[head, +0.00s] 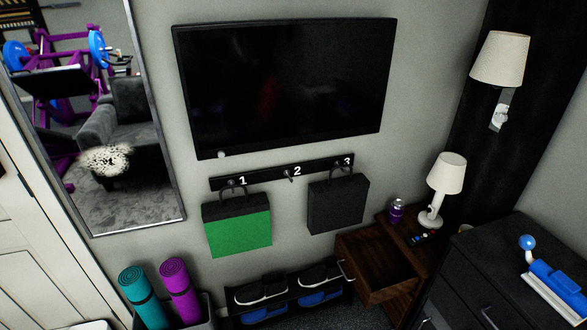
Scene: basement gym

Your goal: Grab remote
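A small dark object with coloured spots, which looks like the remote (419,238), lies on the brown wooden nightstand (428,262) at the right. It is just in front of the base of a white table lamp (445,185). A purple can (396,211) stands to its left. The remote is small in the picture, so its details are hard to tell. Neither of my grippers is in view.
The nightstand's drawer (362,254) is pulled out and looks empty. A black dresser (470,258) with a blue-and-white item (558,287) stands at right. Shoe rack (290,297) and rolled mats (178,284) stand below the wall hooks with bags (238,235).

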